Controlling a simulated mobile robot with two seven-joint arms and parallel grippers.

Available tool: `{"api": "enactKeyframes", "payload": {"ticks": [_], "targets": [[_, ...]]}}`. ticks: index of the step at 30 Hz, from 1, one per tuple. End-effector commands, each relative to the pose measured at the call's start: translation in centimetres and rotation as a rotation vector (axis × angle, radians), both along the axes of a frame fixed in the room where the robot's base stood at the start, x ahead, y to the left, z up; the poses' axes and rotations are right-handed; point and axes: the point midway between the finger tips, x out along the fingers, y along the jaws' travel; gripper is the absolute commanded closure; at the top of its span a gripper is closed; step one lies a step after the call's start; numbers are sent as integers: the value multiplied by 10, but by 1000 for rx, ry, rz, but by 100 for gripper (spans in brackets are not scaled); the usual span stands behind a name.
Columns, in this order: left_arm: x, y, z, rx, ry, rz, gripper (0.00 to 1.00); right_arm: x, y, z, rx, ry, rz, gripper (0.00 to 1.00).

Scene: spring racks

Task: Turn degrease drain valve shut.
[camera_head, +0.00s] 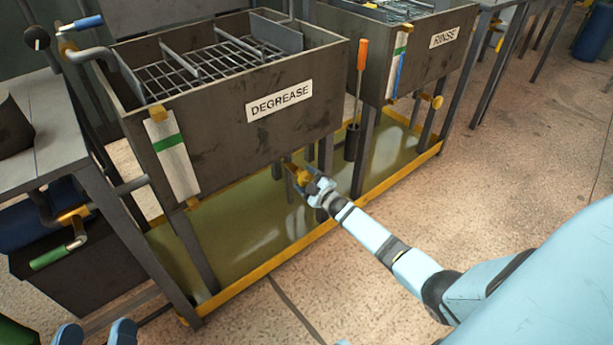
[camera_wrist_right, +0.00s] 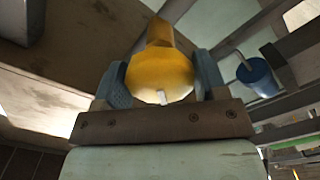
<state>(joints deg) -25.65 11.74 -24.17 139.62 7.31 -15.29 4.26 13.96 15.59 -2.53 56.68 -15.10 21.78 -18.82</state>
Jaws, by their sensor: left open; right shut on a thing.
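The dark metal degrease tank (camera_head: 225,125) carries a white "DEGREASE" label. Its brass-yellow drain valve (camera_head: 299,174) sticks out below the tank's front right part. My right gripper (camera_head: 308,183) is at this valve, with the arm coming in from the lower right. In the right wrist view the round yellow valve knob (camera_wrist_right: 160,76) sits between the two blue-grey fingers of my right gripper (camera_wrist_right: 160,85), which is shut on it. The knob carries a small pale mark near its lower edge. My left gripper (camera_head: 96,334) shows only its two blue fingertips, apart and empty, at the bottom left edge.
A rinse tank (camera_head: 433,60) with its own yellow valve (camera_head: 437,101) stands to the right. An orange-handled tool (camera_head: 361,55) stands in a dark holder between the tanks. A yellow-rimmed drip tray (camera_head: 270,266) lies below. A green-handled pipe valve (camera_head: 50,257) is at left.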

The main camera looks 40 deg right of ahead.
Motion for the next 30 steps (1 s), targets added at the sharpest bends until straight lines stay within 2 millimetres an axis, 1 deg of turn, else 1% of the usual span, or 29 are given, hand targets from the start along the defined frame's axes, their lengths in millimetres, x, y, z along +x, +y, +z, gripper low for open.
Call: {"api": "enactKeyframes", "payload": {"ticks": [1, 9, 21, 30], "targets": [[0, 0, 5, -4, -7, 3, 21, 0, 0, 2, 43, 5, 1, 58], [-1, 2, 20, -26, -51, 15, 21, 0, 0, 2, 298, 24, 1, 58], [-3, 3, 33, -43, -96, 25, 21, 0, 0, 1, 643, 52, 0, 58], [-2, 5, 25, -24, -64, 31, 21, 0, 0, 0, 803, 63, 0, 58]]}}
